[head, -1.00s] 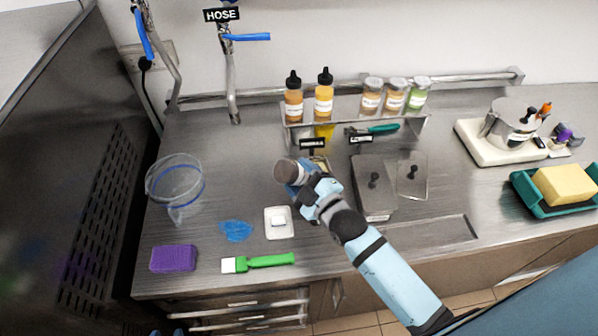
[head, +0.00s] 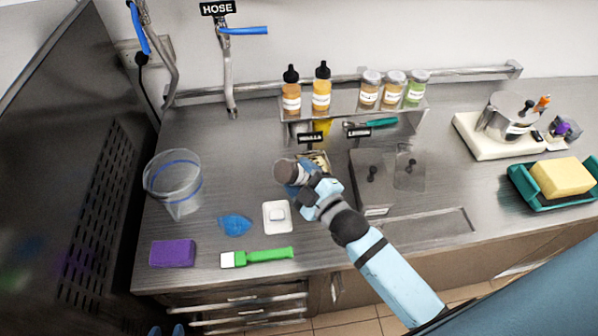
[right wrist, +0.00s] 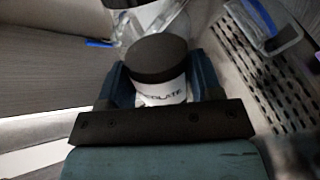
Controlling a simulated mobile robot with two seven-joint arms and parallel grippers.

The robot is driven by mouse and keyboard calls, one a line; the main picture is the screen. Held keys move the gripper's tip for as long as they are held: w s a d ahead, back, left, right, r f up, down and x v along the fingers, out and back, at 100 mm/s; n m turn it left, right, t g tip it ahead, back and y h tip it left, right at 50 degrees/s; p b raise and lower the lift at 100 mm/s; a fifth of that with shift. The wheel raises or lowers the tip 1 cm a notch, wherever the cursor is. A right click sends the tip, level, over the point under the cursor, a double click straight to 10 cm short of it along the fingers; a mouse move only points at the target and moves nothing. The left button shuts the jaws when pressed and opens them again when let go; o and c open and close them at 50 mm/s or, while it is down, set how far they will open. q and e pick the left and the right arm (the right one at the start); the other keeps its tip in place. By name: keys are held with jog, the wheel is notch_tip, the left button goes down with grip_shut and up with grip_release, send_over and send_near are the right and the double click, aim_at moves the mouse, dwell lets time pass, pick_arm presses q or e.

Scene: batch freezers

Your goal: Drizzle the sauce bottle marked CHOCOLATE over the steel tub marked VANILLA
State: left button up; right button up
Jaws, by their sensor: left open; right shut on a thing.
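The bottle (head: 287,172) is held tilted in my right gripper (head: 300,184), its dark round end towards the left. In the right wrist view the bottle (right wrist: 160,92) shows a dark end and a white label with part of the word CHOCOLATE.
A lidded tub (head: 372,190) stands right of the VANILLA tub, by a LEMON sign. Sauce bottles (head: 321,92) and jars line the shelf behind.

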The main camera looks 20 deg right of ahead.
aim_at(298, 175)
jog(key=shift+s+a, duration=0.15)
jog(key=shift+s, duration=0.55)
jog(key=shift+s+a, duration=0.1)
jog(key=shift+s, duration=0.6)
jog(key=n, duration=0.4)
jog(key=shift+r+n, duration=0.65)
jog(key=shift+n, duration=0.5)
jog(key=shift+r+n, duration=0.65)
jog(key=shift+n, duration=0.5)
jog(key=shift+r, duration=0.1)
